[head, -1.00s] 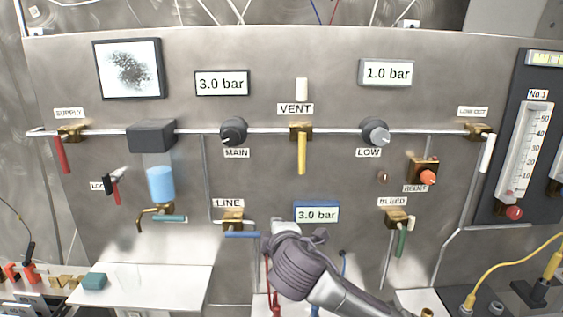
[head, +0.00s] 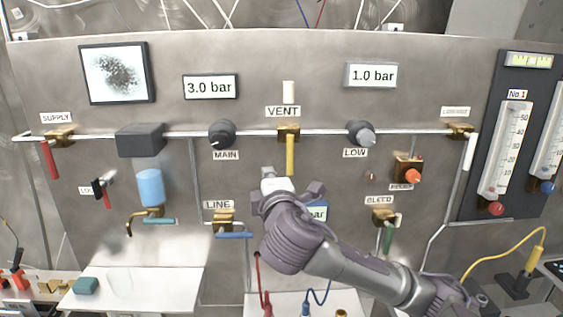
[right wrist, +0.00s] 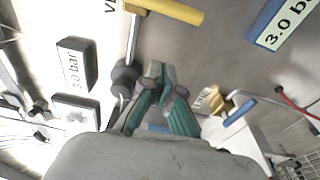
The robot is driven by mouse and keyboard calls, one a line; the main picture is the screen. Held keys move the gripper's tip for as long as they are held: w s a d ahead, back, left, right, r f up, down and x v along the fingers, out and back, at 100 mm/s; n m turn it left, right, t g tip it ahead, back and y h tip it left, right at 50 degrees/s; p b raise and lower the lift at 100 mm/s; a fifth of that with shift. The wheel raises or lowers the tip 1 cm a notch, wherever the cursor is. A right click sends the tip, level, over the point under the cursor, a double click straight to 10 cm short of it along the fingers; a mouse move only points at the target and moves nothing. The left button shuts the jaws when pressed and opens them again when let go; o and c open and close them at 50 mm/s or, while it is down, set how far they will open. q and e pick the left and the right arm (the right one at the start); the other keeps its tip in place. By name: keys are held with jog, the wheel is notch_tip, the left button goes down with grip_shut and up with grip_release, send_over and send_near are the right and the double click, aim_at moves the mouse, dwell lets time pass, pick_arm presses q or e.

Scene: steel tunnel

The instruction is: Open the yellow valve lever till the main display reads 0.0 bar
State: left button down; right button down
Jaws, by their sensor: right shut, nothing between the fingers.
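The yellow valve lever (head: 290,155) hangs straight down under the VENT label on the steel panel. It also shows at the top of the right wrist view (right wrist: 172,11). The main display (head: 210,87) reads 3.0 bar; it appears sideways in the right wrist view (right wrist: 76,65). My right gripper (head: 269,175) is in front of the panel, just below and left of the lever's lower end in the head view. In the right wrist view its teal fingers (right wrist: 165,78) are shut and empty, apart from the lever. My left gripper is out of view.
The MAIN knob (head: 222,134) and LOW knob (head: 361,133) flank the lever on the pipe. The blue LINE lever (head: 233,235) is below left, the green BLEED lever (head: 388,238) below right. My right arm partly covers the lower display (head: 318,212). A second display (head: 371,75) reads 1.0 bar.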

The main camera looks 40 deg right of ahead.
aim_at(290, 153)
jog(key=p+x, duration=0.3)
jog(key=x, duration=0.5)
jog(key=s+d, duration=0.2)
jog(key=s, duration=0.1)
jog(key=shift+s+d+p, duration=0.35)
jog(key=shift+d+p, duration=0.05)
jog(key=shift+w+a, duration=0.1)
jog(key=shift+w, duration=0.05)
